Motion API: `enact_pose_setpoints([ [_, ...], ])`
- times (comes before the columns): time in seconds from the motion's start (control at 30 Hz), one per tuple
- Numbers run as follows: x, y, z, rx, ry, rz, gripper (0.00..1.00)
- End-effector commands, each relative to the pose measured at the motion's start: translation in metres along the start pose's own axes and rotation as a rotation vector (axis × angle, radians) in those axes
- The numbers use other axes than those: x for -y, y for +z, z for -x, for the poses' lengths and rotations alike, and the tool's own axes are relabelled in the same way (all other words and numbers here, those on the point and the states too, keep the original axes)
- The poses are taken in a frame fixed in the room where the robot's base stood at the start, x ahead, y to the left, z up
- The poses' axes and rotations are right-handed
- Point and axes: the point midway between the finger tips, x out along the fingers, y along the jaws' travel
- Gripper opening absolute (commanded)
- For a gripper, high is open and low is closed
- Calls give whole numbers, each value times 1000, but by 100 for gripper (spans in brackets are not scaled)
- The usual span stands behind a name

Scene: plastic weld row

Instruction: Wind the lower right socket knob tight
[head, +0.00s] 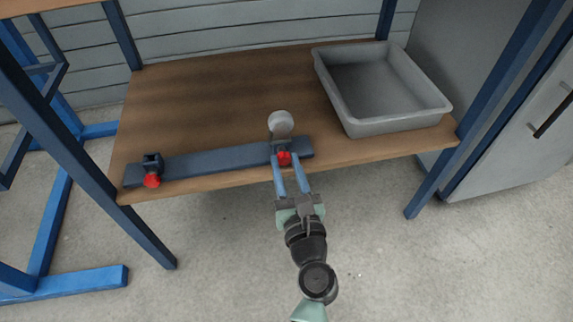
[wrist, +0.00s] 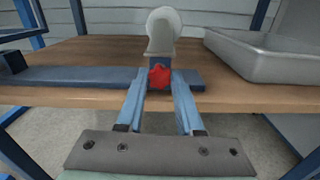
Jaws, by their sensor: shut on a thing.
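A red knob (head: 284,158) sits on the front of the right socket (head: 281,146), at the right end of a dark blue bar (head: 215,163) on the wooden shelf. In the wrist view the red knob (wrist: 159,76) shows star-shaped between my blue fingertips. My gripper (head: 288,164) reaches in from the front and is shut on this knob. A light grey piece with a round white head (wrist: 164,24) stands upright in the right socket; its round head (head: 281,123) also shows in the head view. A second red knob (head: 152,181) is on the left socket (head: 152,163).
A grey tray (head: 350,113) stands at the shelf's right side, with room between it and the bar. The wooden shelf (head: 205,95) is bare behind the bar. Blue posts (head: 437,165) stand at the shelf's corners, and a grey cabinet (head: 510,140) is at the right.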

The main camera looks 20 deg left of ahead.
Motion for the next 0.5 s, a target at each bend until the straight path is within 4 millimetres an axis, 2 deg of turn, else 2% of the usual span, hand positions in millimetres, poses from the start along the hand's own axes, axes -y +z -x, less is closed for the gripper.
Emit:
enact_pose_setpoints([
  [0.5, -1, -1, 0, 0, 0, 425, 0],
])
